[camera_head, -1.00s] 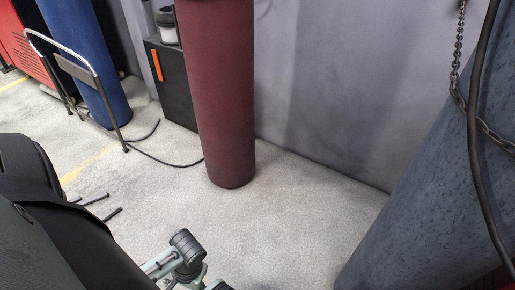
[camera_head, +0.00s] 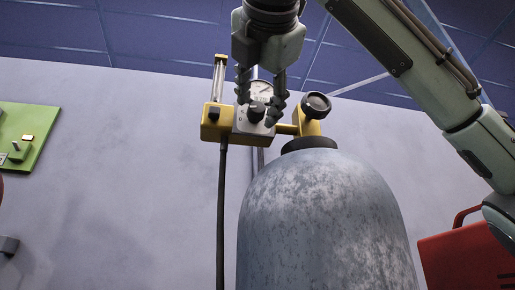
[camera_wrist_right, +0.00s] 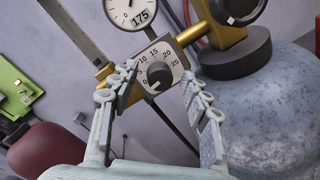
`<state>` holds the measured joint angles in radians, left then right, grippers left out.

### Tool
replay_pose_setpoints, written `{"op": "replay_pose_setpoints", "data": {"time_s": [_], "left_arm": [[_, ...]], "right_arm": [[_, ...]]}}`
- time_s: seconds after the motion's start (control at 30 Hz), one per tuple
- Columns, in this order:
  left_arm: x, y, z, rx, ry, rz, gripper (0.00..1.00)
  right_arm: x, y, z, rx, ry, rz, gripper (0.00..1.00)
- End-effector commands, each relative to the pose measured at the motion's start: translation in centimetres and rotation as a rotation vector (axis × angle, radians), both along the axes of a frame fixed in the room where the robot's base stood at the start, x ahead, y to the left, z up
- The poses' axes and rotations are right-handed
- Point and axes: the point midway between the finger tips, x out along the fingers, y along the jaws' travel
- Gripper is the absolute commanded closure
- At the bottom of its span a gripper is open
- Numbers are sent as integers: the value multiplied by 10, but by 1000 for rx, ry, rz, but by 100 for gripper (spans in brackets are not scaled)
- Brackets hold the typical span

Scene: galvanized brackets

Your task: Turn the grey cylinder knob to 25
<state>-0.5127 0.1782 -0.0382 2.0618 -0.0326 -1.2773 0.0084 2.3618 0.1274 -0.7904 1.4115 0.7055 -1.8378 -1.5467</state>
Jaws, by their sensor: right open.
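The grey cylinder (camera_head: 325,225) stands in the middle of the head view, with a yellow regulator (camera_head: 213,128) at its top. The black round knob (camera_head: 256,112) sits on the regulator's pale dial plate. In the right wrist view the knob (camera_wrist_right: 158,77) is ringed by numbers from 0 to 25, and its white mark points to the lower left, near 0. My right gripper (camera_head: 260,97) is open, its fingers pointing at the knob. In the wrist view the fingers (camera_wrist_right: 160,73) stand apart on either side of the knob, with nothing gripped. My left gripper is out of view.
A round gauge (camera_wrist_right: 130,8) above the dial shows 175. A black valve handwheel (camera_head: 316,105) and a glass tube (camera_head: 218,78) flank the dial. A black hose (camera_head: 221,210) hangs below. A green panel (camera_head: 38,125) is at left, a red case (camera_head: 465,260) at right.

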Motion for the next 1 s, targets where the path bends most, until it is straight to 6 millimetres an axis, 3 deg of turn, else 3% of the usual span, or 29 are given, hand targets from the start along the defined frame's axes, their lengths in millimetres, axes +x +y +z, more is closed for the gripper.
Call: {"op": "replay_pose_setpoints", "data": {"time_s": [0.37, 0.73, 1.0], "left_arm": [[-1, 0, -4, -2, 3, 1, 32], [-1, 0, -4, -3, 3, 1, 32], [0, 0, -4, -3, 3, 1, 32]], "right_arm": [[8, 0, 0, 0, -1, -1, 53], [8, 0, 0, 0, 0, -1, 99], [8, 0, -1, 22, 5, -1, 100]]}}
